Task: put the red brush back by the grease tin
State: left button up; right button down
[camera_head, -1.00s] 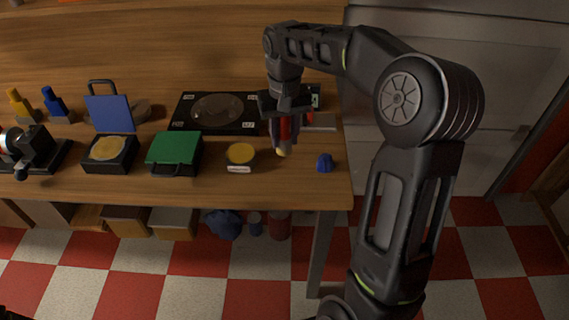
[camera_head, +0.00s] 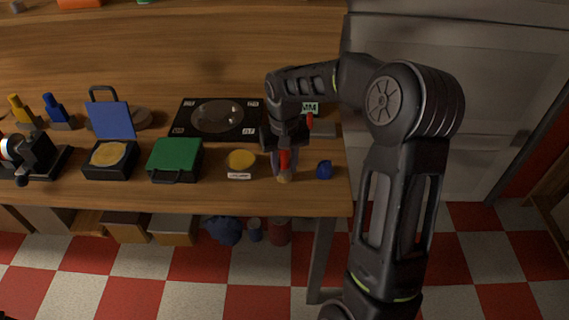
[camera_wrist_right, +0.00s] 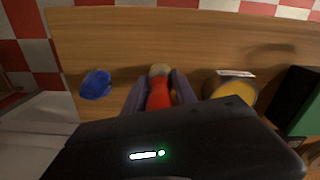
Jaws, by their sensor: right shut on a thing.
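The red brush (camera_head: 284,160) is upright between the fingers of my right gripper (camera_head: 284,172), with its pale tip down at the bench top. In the right wrist view the brush (camera_wrist_right: 159,93) sits between the two fingers (camera_wrist_right: 160,90), which are shut on it. The grease tin (camera_head: 241,163), with a yellow top and a white label, stands just left of the brush, a short gap apart. It also shows in the right wrist view (camera_wrist_right: 232,90). I cannot tell whether the brush tip touches the bench. My left gripper is not in view.
A blue object (camera_head: 324,170) lies just right of the brush, near the bench's right end. A green case (camera_head: 174,158) stands left of the tin. A black panel with a round disc (camera_head: 216,117) lies behind it. The front strip of the wooden bench (camera_head: 215,195) is clear.

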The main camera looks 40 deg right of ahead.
jog(key=shift+f, duration=0.1)
jog(key=c, duration=1)
grip_release()
notch_tip(320, 180, up, 12)
jog(key=shift+r, duration=0.2)
